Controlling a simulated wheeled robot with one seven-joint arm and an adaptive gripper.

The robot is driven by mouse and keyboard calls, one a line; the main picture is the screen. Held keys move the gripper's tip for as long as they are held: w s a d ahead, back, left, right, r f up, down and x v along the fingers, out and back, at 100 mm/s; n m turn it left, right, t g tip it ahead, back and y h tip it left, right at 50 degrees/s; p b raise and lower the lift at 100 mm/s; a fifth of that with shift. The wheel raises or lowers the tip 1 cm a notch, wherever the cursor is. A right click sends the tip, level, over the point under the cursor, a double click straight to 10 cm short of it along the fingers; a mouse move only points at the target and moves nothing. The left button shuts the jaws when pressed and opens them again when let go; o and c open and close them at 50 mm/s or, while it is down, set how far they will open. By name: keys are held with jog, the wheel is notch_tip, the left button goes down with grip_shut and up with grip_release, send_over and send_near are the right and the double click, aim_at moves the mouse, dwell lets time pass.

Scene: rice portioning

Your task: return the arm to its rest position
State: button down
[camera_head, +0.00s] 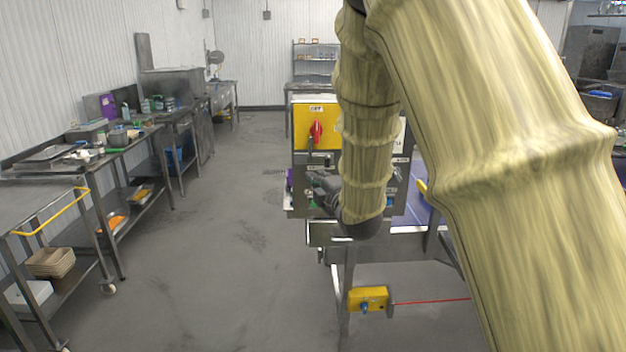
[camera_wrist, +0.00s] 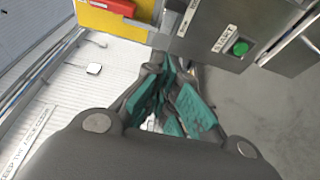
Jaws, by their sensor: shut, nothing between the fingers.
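My arm, in a yellowish sleeve, fills the right and middle of the head view. My gripper (camera_head: 318,184) shows small and dark at the end of the arm, in front of a steel control cabinet (camera_head: 300,165). In the wrist view, my gripper (camera_wrist: 172,95) has green-padded fingers drawn together with nothing held between them. I cannot tell whether the fingers touch the cabinet.
A yellow switch box (camera_head: 316,122) with a red rotary handle is on the cabinet. A small yellow box (camera_head: 368,298) with a red line hangs on the frame below. Steel worktables (camera_head: 70,165) and a cart (camera_head: 45,215) line the left. The floor (camera_head: 220,230) between is clear.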

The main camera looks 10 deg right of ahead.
jog(key=shift+s, duration=0.15)
jog(key=s+d+f+m+g+h, duration=0.1)
jog(key=s+f+m+g, duration=0.25)
jog(key=s+f, duration=0.65)
jog(key=s+f+m+g+h, duration=0.1)
jog(key=s+f+m+g, duration=0.25)
jog(key=f, duration=1.35)
jog(key=s+d+f+m+g, duration=0.15)
jog(key=s+f+m, duration=0.35)
jog(key=f, duration=0.8)
jog(key=s+f+m+g, duration=0.2)
jog(key=s+f, duration=0.3)
jog(key=s, duration=0.6)
jog(key=s+a+f+m+g, duration=0.1)
jog(key=s+f+m+g, duration=0.2)
jog(key=s, duration=0.9)
jog(key=s+f+m+g, duration=0.3)
jog(key=s+f, duration=0.6)
jog(key=s, duration=0.3)
jog(key=shift+s+a+g, duration=0.2)
jog(key=shift+s+g, duration=0.05)
jog(key=shift+g, duration=0.4)
jog(key=shift+h, duration=0.3)
